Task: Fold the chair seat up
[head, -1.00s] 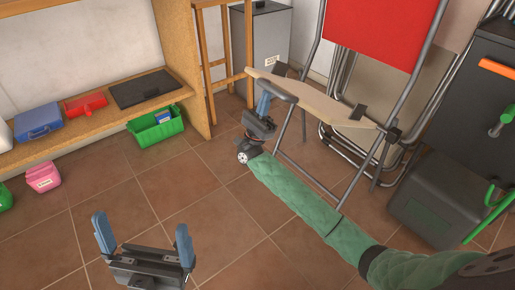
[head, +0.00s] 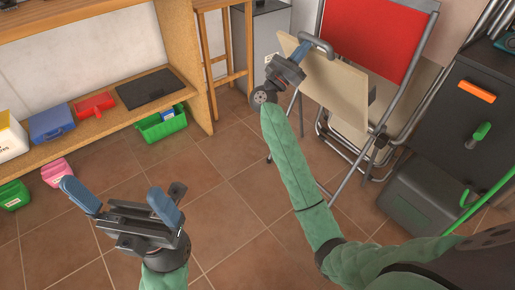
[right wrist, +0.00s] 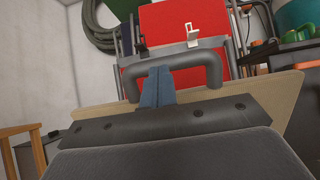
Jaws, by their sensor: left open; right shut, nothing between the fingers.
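A folding chair with a red backrest (head: 375,36) and a tan seat (head: 334,88) stands at the upper right in the head view. The seat is tilted steeply, its front edge raised toward the backrest. A grey handle (head: 318,45) is on the raised edge and also shows in the right wrist view (right wrist: 212,74). My right gripper (head: 302,50) is shut, its blue fingers at the handle loop, with nothing held between them. In the right wrist view the fingers (right wrist: 157,86) overlap the handle. My left gripper (head: 122,204) is open and empty over the floor at lower left.
A wooden shelf (head: 90,130) at the left holds a blue case, a red item and a black flat item. A green crate (head: 160,124) is below it. The tiled floor between is clear.

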